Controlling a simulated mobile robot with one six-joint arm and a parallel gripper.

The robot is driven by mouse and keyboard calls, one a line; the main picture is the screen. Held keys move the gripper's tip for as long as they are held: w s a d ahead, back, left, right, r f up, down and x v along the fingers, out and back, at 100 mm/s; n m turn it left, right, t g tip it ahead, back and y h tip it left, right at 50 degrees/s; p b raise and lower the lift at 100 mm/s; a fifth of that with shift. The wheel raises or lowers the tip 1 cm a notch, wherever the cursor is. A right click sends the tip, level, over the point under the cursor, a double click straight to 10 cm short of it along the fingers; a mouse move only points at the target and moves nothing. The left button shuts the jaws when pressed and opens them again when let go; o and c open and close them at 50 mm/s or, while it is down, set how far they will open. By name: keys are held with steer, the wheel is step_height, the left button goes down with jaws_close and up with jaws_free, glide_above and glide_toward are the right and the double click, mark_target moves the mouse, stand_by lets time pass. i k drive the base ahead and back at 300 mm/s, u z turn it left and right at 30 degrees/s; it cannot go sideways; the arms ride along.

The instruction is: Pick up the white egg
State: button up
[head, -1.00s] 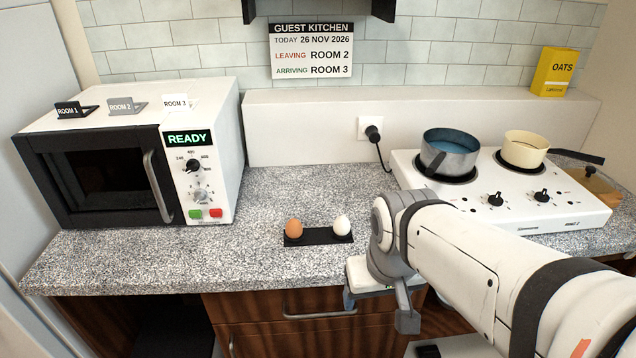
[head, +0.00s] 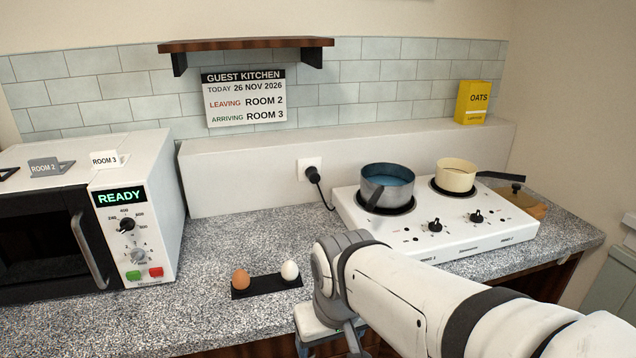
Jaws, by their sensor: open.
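The white egg (head: 290,270) stands at the right end of a small black holder (head: 266,285) on the speckled counter. A brown egg (head: 241,278) stands at the holder's left end. My gripper (head: 322,342) is at the lower middle of the head view, at the counter's front edge, a little right of and nearer than the white egg. It is open and apart from both eggs. Its fingertips are partly hidden by my wrist and the bottom of the picture.
A microwave (head: 150,205) reading READY stands at the left. A two-burner hob (head: 440,235) at the right carries a grey pot with blue contents (head: 387,187) and a cream pot (head: 456,176). A wall shelf (head: 246,44) hangs above. The counter behind the eggs is clear.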

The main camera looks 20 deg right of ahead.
mark_target(289, 270)
steer(key=k, duration=1.25)
steer(key=z, duration=0.6)
steer(key=i, duration=1.55)
steer(key=u, duration=0.55)
